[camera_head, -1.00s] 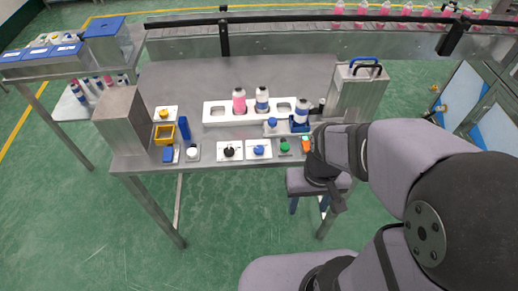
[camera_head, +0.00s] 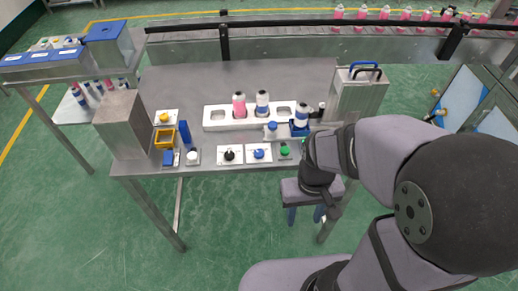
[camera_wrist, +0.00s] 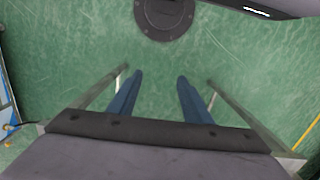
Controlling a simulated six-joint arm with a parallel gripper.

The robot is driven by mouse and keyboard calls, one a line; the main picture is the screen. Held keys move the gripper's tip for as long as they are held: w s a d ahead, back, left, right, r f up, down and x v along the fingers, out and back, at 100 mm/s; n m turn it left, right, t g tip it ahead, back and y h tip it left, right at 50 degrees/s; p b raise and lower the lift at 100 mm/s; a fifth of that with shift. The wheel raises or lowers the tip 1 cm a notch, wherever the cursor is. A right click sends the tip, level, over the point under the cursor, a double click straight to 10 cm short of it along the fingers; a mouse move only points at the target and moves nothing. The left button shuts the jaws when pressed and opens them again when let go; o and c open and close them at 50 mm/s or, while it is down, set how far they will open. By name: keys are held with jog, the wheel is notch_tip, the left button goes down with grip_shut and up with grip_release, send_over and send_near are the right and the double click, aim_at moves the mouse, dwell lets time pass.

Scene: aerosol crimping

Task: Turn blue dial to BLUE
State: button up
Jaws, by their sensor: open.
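The blue dial (camera_head: 259,154) sits on a white square plate near the table's front edge, between a black dial and a green button. Its markings are too small to read. My gripper (camera_head: 305,220) is below and to the right of the dial in the head view, in front of the table, with its two blue fingers pointing down and apart. In the wrist view my gripper (camera_wrist: 159,76) is open, with nothing between its fingers but the green floor. The dial is not in the wrist view.
The black dial (camera_head: 230,155) and green button (camera_head: 285,151) flank the blue dial. A white rack (camera_head: 220,124) with bottles and a blue holder (camera_head: 299,128) stand behind. My arm covers the table's right front corner.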

jog(key=s+f, duration=0.1)
jog(key=f, duration=0.1)
jog(key=n, duration=0.5)
send_near(259, 153)
jog(key=s+f, duration=0.1)
jog(key=f, duration=0.1)
jog(key=s+f, duration=0.2)
jog(key=s+d+f, duration=0.1)
jog(key=f, duration=0.1)
jog(key=shift+s+f, duration=0.2)
jog(key=shift+s, duration=0.1)
jog(key=shift+n+t, duration=0.6)
jog(key=shift+n, duration=0.2)
jog(key=w+r, duration=0.1)
jog(key=w+a+r, duration=0.1)
jog(key=w, duration=0.1)
jog(key=shift+w+r, duration=0.25)
jog(key=shift+r, duration=0.1)
jog(key=shift+w+a+r+n, duration=0.15)
jog(key=shift+w+r+n, duration=0.65)
jog(key=shift+w+r, duration=0.25)
jog(key=n, duration=0.1)
jog(key=r+n, duration=0.1)
jog(key=shift+s+n, duration=0.75)
jog(key=shift+n, duration=0.95)
jog(key=shift+f, duration=0.1)
jog(key=shift+f+p, duration=1.2)
jog(key=shift+f, duration=2.35)
